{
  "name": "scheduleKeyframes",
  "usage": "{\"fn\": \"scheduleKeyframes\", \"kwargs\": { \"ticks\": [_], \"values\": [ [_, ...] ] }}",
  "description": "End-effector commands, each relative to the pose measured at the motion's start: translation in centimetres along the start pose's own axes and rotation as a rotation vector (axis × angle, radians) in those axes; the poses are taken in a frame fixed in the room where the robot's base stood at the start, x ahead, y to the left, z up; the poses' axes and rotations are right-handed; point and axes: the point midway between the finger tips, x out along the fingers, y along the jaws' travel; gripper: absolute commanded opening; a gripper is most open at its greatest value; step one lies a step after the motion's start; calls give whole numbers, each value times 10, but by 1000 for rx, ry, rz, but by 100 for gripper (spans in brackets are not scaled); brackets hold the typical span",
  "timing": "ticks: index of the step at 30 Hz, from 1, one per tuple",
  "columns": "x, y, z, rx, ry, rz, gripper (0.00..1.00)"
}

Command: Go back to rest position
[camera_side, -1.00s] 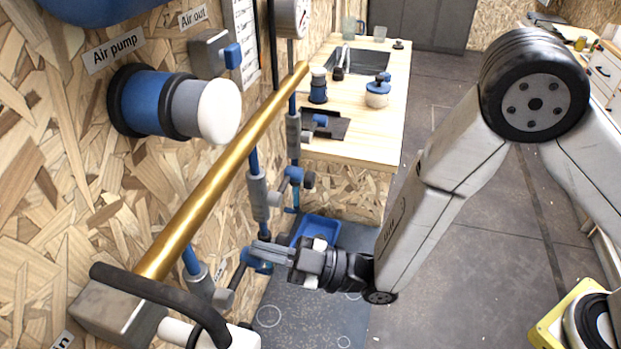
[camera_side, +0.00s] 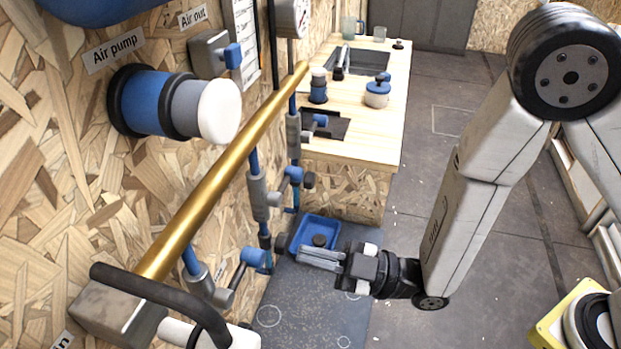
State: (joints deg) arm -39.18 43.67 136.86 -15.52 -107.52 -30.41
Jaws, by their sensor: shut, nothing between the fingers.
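My gripper (camera_side: 304,257) is at the lower middle of the side view, its fingers pointing left toward the wall. The fingers lie close together with nothing seen between them. It is over the dark mat, in front of the blue tray (camera_side: 329,229) in the picture. It appears clear of the blue-handled valve (camera_side: 254,259) on the pipe to its left. My arm rises from the gripper toward the upper right.
A brass pipe (camera_side: 225,172) runs along the chipboard wall, with blue vertical pipes and valves below it. A wooden counter (camera_side: 375,133) with a sink (camera_side: 372,62) and a blue-lidded jar (camera_side: 377,92) stands behind. Grey floor right of the counter is open.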

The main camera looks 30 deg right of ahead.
Motion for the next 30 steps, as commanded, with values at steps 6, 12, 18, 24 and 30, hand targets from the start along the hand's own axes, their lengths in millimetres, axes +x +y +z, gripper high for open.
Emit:
{"fn": "scheduleKeyframes", "kwargs": {
  "ticks": [6, 12, 18, 24, 30],
  "values": [
    [-20, -4, 0, 0, -1, -2, 0],
    [-25, -4, -1, 0, 1, 0, 0],
    [-24, -1, 1, -1, -17, -1, 0],
    [-21, 12, 14, 5, -112, -2, 0],
    [-22, 36, 38, 29, -293, 3, 0]
  ]
}}
